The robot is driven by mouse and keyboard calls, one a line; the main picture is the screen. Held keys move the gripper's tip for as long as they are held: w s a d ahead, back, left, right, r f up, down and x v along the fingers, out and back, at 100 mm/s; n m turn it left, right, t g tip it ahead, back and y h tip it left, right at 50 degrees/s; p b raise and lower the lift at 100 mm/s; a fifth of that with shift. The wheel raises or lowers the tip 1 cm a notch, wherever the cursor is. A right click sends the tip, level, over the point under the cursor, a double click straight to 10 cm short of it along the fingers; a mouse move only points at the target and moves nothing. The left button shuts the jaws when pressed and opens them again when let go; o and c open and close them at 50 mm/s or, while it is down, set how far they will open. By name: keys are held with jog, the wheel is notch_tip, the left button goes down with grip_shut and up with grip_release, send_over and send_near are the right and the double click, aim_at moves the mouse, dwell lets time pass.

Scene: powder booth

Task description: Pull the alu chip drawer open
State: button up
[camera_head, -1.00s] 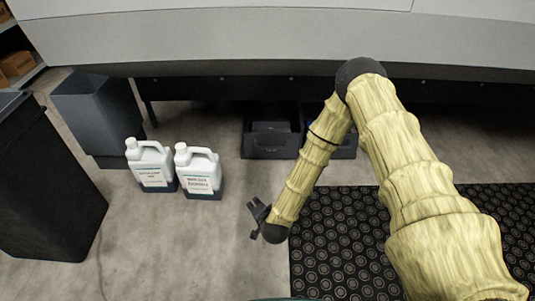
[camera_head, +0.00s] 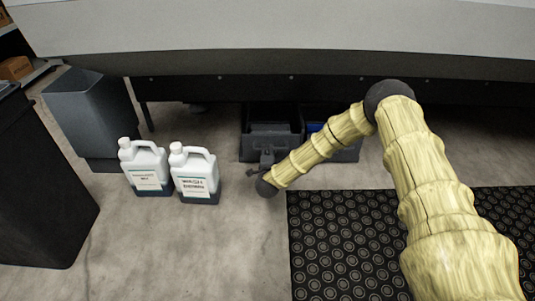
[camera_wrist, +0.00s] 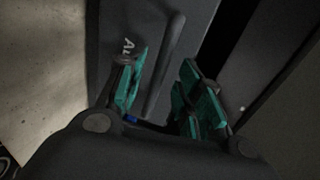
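The dark grey alu chip drawer (camera_head: 252,148) is the left one of two side by side under the machine. In the wrist view its front (camera_wrist: 112,28) shows, with part of a label beginning with "A", and a raised bar handle (camera_wrist: 170,45). My gripper (camera_head: 266,160) is low in front of this drawer. In the wrist view my gripper (camera_wrist: 162,85) is open, with teal finger pads on either side of the handle's line. I cannot tell whether the pads touch the handle. In the head view my gripper hides part of the drawer front.
The right drawer (camera_head: 346,155) has something blue inside, partly behind my arm. Two white jugs (camera_head: 145,165) (camera_head: 195,172) stand left of the drawers. A grey bin (camera_head: 95,115) and black bin (camera_head: 40,190) are farther left. A black mat (camera_head: 340,250) lies in front.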

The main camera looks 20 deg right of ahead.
jog(key=shift+b+x, duration=0.75)
jog(key=shift+x, duration=1)
grip_shut()
